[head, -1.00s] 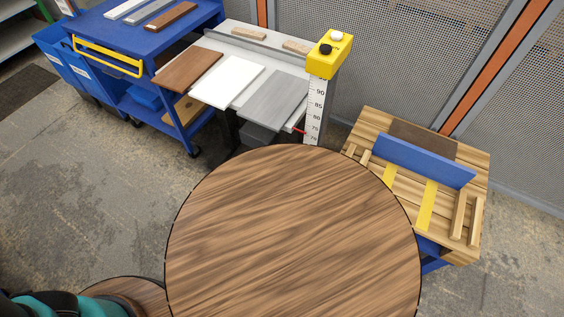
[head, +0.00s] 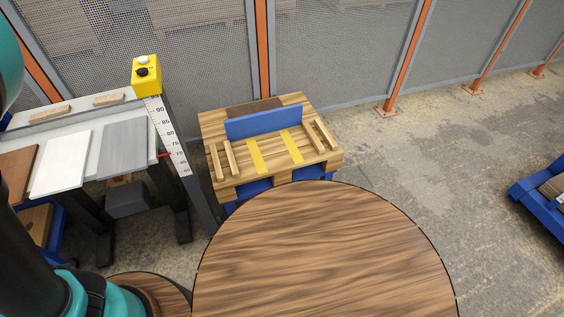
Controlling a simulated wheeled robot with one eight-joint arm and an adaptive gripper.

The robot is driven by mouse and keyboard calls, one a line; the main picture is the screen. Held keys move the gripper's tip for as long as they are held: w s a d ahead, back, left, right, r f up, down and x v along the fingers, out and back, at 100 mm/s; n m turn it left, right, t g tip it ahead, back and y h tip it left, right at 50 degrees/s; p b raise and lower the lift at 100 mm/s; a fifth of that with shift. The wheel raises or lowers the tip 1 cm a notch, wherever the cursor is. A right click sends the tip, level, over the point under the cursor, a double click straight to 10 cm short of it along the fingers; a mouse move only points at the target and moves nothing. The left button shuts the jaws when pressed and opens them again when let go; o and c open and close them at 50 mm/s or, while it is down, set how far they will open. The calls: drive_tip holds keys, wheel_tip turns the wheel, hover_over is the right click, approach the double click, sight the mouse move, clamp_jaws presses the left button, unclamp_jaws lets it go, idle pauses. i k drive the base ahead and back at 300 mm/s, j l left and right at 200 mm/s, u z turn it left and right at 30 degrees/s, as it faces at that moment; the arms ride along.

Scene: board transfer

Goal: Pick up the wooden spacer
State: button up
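Several narrow wooden strips that look like spacers lie on a wooden pallet (head: 222,187): a pair at its left side, with one strip (head: 230,157), and a pair at its right side, with one strip (head: 325,133). Two short wooden blocks, one at the left (head: 50,114) and one at the right (head: 108,100), lie at the back of the grey table. I cannot tell which piece is the named spacer. My arm shows at the left edge; my gripper is out of view.
The pallet carries a blue upright fence (head: 277,121) and two yellow strips (head: 292,146). The grey table (head: 84,121) at left holds brown, white and grey boards, beside a measuring post with a yellow box (head: 146,75). Mesh fencing stands behind. Open floor (head: 430,160) lies right.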

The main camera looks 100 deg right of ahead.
sight(235, 172)
drive_tip(key=z, duration=3.15)
drive_tip(key=k+j+z, duration=0.1)
drive_tip(key=j+z, duration=0.25)
drive_tip(key=k+j+z, duration=0.15)
drive_tip(key=j+z, duration=0.15)
drive_tip(key=j, duration=0.2)
drive_tip(key=k+j+z, duration=0.2)
drive_tip(key=j+z, duration=0.15)
drive_tip(key=k+j+z, duration=0.3)
drive_tip(key=i+j, duration=0.05)
